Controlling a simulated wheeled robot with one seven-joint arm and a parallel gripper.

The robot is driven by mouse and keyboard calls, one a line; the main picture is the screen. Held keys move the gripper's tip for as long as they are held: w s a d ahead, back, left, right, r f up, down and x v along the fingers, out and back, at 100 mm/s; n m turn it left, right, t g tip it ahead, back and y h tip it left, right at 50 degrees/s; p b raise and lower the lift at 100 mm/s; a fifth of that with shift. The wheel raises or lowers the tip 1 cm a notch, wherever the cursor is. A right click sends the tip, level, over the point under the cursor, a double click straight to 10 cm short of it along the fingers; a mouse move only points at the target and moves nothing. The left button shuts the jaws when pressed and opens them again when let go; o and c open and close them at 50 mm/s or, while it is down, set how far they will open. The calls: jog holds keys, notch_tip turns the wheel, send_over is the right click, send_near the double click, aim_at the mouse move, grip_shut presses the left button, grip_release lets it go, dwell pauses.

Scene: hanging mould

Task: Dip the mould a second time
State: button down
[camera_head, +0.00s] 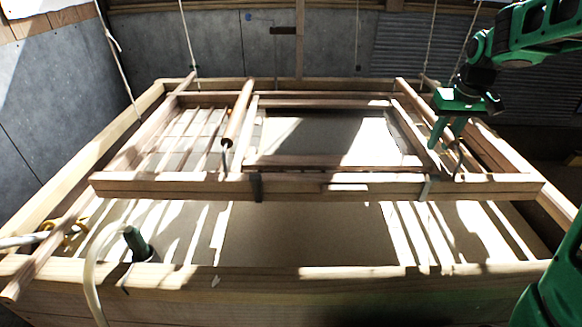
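The mould (330,160) is a pale wooden frame with an inner rectangular panel, partly in shadow and partly in bright sun. It lies roughly level inside a larger hanging wooden frame (310,187), above the wooden vat (200,290). The vat holds a flat grey-beige surface (300,230), striped with light. My green gripper (448,143) points down at the right side of the mould, its fingertips close to the right side bar. Whether the fingers touch or grip that bar is not clear from this view.
Ropes (120,75) run upward near the frames. A green-handled item (137,243) and a pale hose (92,265) are at the vat's front left. A wooden pole (40,255) crosses the left rim. Grey walls (225,40) stand behind.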

notch_tip(320, 180, down, 22)
jog(key=t, duration=0.1)
dwell(1.1)
jog(key=shift+r, duration=0.2)
